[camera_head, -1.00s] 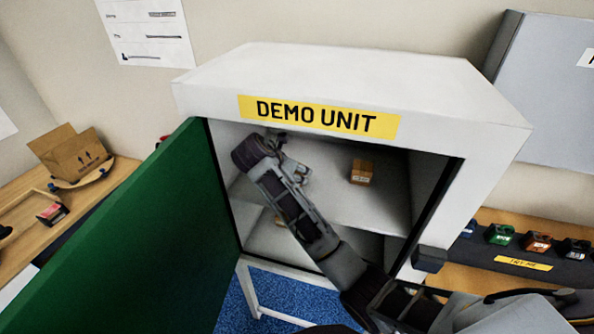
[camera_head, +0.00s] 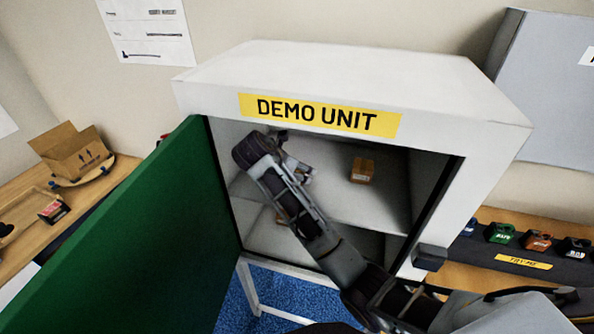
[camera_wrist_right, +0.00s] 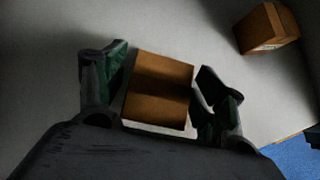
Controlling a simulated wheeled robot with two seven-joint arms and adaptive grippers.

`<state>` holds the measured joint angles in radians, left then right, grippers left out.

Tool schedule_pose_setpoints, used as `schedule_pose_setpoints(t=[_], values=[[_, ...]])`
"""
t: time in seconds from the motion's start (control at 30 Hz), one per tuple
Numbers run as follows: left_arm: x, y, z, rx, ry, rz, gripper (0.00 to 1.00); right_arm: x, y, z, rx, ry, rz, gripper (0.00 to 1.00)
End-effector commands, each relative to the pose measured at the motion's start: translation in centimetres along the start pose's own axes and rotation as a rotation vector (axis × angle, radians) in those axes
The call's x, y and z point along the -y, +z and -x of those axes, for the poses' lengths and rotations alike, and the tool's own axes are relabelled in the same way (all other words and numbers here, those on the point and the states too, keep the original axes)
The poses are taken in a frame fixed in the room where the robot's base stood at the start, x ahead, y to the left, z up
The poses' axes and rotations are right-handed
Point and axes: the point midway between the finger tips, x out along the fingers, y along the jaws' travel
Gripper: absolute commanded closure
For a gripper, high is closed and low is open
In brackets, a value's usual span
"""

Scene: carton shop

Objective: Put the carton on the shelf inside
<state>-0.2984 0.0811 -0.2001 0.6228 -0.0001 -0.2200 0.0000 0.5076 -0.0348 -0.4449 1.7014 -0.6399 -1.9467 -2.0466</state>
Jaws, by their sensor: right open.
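The white cabinet (camera_head: 480,100) marked DEMO UNIT stands with its green door (camera_head: 130,240) swung open to the left. My right arm reaches into it, and the right gripper (camera_head: 299,172) is over the left part of the inner shelf (camera_head: 370,205). In the right wrist view the right gripper (camera_wrist_right: 160,62) is open, one finger on each side of a brown carton (camera_wrist_right: 160,85) on the pale surface. The arm hides this carton in the head view. A second carton (camera_head: 362,171) stands farther right on the shelf; it also shows in the wrist view (camera_wrist_right: 268,28). My left gripper is out of view.
A small brown item (camera_head: 280,219) shows partly behind my arm in the lower compartment. An open cardboard box (camera_head: 75,155) sits on the left table. Several coloured items (camera_head: 537,242) line the right bench. The shelf's right part is free beside the second carton.

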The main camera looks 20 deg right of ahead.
Motion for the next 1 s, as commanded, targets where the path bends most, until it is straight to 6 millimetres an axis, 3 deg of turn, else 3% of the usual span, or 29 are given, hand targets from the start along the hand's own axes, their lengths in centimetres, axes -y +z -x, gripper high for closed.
schedule_pose_setpoints(t=[0.23,0.5,1.0], values=[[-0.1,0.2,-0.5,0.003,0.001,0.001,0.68,-0.1,-0.1,2.6,0.001,0.004,-0.001,0.3],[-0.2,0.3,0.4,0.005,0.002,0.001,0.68,-0.1,0.0,4.8,-0.002,0.003,-0.001,0.3],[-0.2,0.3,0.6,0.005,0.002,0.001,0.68,0.0,-0.1,7.4,-0.001,0.001,0.0,0.3]])
